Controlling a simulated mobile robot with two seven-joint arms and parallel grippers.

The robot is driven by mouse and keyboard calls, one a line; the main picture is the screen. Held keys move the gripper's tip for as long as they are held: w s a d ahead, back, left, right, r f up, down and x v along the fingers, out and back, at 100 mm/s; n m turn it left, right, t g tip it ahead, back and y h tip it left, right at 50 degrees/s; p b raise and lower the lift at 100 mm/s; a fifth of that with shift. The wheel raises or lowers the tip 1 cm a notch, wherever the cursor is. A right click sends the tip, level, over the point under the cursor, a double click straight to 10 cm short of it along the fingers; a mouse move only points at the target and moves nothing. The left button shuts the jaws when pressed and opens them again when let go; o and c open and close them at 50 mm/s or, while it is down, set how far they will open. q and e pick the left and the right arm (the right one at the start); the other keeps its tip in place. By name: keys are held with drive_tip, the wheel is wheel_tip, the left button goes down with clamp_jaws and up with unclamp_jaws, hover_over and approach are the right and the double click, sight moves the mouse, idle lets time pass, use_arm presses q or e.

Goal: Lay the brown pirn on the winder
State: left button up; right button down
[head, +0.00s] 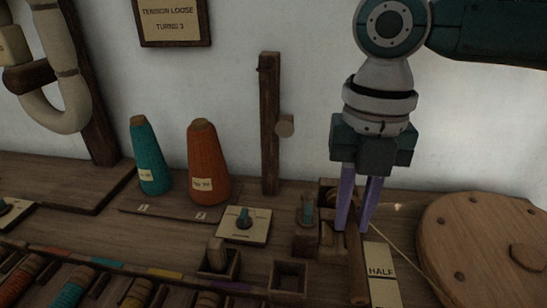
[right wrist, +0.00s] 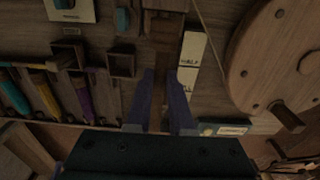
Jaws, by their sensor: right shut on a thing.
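My right gripper (head: 354,226) points down over the winder, left of the big wooden wheel (head: 447,240). Its two purple fingers are shut on a slim brown piece (head: 358,272), which looks like the brown pirn. The piece runs between the fingertips and toward the front. In the right wrist view my right gripper (right wrist: 160,78) covers much of it, so I cannot tell whether it touches the winder below. Dark wooden winder blocks (head: 304,244) stand just left of the fingers. My left gripper is not in view.
A cream card marked HALF (head: 382,272) lies right of the fingers. A teal cone (head: 148,158) and an orange cone (head: 208,165) stand at the back. An upright post (head: 269,125) is behind. A rack of coloured pirns (head: 70,290) is at front left.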

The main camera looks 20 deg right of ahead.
sight(353, 217)
wheel_tip(353, 217, down, 4)
drive_tip(key=b, duration=0.3)
drive_tip(key=shift+b, duration=0.35)
drive_tip(key=shift+f+b, duration=0.65)
drive_tip(key=shift+f, duration=1.1)
drive_tip(key=c, duration=1)
unclamp_jaws()
drive_tip(key=shift+o, duration=1.4)
drive_tip(key=shift+o, duration=0.3)
drive_tip(key=shift+o, duration=1.3)
drive_tip(key=shift+r, duration=0.1)
